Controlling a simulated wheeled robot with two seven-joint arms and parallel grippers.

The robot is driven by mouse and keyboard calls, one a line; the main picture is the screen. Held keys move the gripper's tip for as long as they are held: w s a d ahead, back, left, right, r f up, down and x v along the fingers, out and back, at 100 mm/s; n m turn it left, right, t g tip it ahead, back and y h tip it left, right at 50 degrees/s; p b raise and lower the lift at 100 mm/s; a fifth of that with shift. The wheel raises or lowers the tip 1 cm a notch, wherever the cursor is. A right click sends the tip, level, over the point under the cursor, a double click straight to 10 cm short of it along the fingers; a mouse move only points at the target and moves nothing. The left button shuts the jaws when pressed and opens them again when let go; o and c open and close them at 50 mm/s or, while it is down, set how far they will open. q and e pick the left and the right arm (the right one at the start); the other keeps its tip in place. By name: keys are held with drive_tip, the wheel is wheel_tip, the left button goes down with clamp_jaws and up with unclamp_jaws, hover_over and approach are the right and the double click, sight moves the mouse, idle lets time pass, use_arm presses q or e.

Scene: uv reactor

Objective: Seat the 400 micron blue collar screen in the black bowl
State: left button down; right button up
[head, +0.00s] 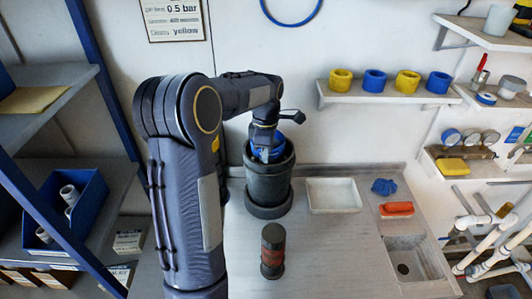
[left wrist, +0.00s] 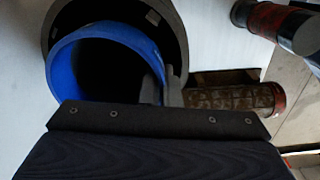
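The black bowl (head: 268,194) stands upright on the bench; its dark rim (left wrist: 178,50) also shows in the left wrist view. A blue collar screen (head: 276,153) is at the bowl's mouth. In the left wrist view its blue ring (left wrist: 64,72) lies across the opening, off-centre to the lower left. My left gripper (left wrist: 160,88) has its grey fingers close together on the ring's right-hand wall, one on either side. How deep the screen sits is hidden by my arm and the bowl wall. No micron marking is readable. My right gripper is not in view.
A dark cylinder with a reddish mesh middle (head: 272,251) stands in front of the bowl. A white tray (head: 333,195), red item (head: 397,209) and blue cloth (head: 384,186) lie to the right, before a sink (head: 408,262). Yellow and blue collars (head: 375,80) stand on a wall shelf.

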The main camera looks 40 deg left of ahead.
use_arm(q)
drive_tip(key=shift+f, duration=0.1)
drive_tip(key=c, duration=1.9)
unclamp_jaws()
drive_tip(key=shift+c, duration=0.2)
wheel_tip(320, 180, up, 12)
drive_tip(key=shift+r, duration=0.2)
